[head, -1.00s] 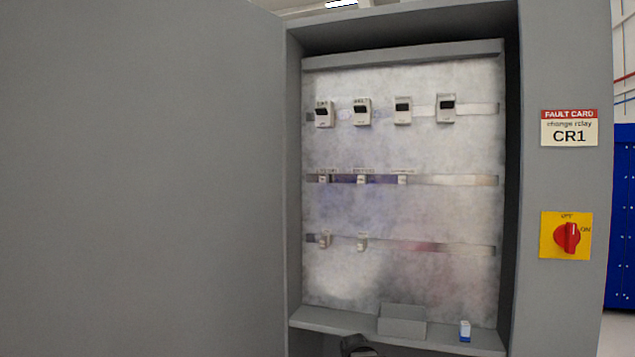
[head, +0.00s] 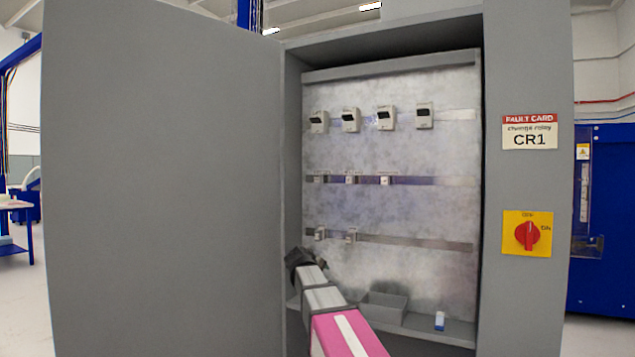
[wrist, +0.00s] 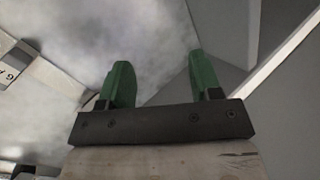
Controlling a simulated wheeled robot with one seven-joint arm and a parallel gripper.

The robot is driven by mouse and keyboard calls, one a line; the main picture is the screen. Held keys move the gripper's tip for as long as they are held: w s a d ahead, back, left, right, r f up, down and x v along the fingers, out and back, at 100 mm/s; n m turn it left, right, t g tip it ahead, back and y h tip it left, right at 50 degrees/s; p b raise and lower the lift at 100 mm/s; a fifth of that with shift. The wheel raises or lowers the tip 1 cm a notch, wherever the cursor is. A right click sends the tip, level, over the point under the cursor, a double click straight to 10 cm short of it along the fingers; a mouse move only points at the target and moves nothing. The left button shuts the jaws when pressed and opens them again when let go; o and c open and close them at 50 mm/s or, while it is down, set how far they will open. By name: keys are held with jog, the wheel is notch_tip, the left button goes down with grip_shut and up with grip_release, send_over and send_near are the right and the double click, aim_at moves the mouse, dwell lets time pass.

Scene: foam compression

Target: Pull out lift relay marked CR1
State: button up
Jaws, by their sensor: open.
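The open grey cabinet has a mottled metal back panel (head: 400,215) with three rails of small modules. Several larger modules with dark windows, one of them here (head: 385,117), sit on the top rail. Three small pale modules, one of them here (head: 350,179), sit on the middle rail. Two more, one of them here (head: 319,234), sit on the bottom rail. Their labels are too small to read, so I cannot tell which is CR1. My gripper (wrist: 160,82) is open, its green fingers apart with nothing between them. It is at the cabinet's lower left, below the bottom rail.
The open door (head: 165,180) fills the left side. A grey bin (head: 385,307) and a small blue-and-white block (head: 439,321) stand on the cabinet's bottom ledge. A fault card (head: 529,132) reading CR1 and a red rotary switch (head: 527,236) are on the right frame.

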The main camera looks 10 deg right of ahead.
jog(key=w+a+r+n+t+h, duration=0.1)
jog(key=w+r+t, duration=0.1)
jog(key=r, duration=0.7)
jog(key=w+a+r+n+t+h, duration=0.1)
jog(key=w+r, duration=0.1)
jog(key=r, duration=0.7)
jog(key=n+t+h, duration=0.1)
jog(key=t+h, duration=0.1)
send_near(317, 180)
jog(key=x, duration=0.2)
jog(key=shift+s+r, duration=0.1)
jog(key=shift+x, duration=4.55)
jog(key=shift+a, duration=0.1)
grip_shut()
